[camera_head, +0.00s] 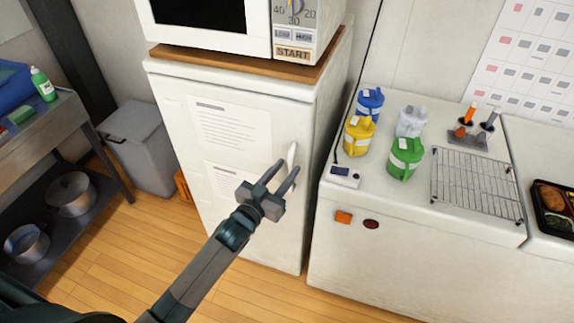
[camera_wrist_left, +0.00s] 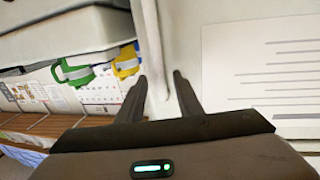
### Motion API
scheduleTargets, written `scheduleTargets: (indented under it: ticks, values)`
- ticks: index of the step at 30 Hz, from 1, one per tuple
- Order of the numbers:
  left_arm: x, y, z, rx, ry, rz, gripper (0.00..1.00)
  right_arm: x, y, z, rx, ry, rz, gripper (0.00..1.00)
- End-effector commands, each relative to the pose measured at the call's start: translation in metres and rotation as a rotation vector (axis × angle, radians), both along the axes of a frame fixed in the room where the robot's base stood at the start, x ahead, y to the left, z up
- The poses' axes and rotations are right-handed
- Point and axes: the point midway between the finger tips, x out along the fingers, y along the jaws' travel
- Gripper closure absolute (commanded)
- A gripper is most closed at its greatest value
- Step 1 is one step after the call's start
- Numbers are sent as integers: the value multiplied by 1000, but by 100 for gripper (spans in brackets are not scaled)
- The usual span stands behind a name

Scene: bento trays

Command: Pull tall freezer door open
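The tall white freezer (camera_head: 235,185) stands at the centre with its door closed. Two paper sheets are on its front. Its pale curved handle (camera_head: 292,158) is near the right edge of the door. My left gripper (camera_head: 282,174) is open in front of the handle, with its two fingers pointing at the door. In the left wrist view the fingers (camera_wrist_left: 160,85) are apart, with the freezer's pale handle (camera_wrist_left: 158,97) between them. I cannot tell whether they touch it. My right gripper is not in view.
A microwave (camera_head: 240,25) sits on the freezer. A white counter unit (camera_head: 400,245) stands at the right with coloured jugs, a wire rack (camera_head: 478,183) and a bento tray (camera_head: 556,205). A grey bin (camera_head: 140,145) and metal shelf are at the left. Wooden floor lies clear before the freezer.

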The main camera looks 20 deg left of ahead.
Motion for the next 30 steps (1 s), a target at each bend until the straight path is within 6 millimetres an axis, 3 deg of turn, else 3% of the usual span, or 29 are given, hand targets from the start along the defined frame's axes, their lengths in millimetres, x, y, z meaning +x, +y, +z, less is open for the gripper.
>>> scheduleTargets:
  ticks: [4, 14, 15, 19, 30]
  values:
    - [10, -3, 1, -1, -1, 0, 67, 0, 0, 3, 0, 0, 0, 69]
    - [13, -3, 0, -1, 0, 0, 67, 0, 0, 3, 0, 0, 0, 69]
    - [13, -3, 0, 0, 0, 0, 70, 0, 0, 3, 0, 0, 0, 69]
    - [13, -3, 0, 0, 0, 0, 100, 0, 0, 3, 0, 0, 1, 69]
    - [8, -1, 0, 1, 1, -6, 100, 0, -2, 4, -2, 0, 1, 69]
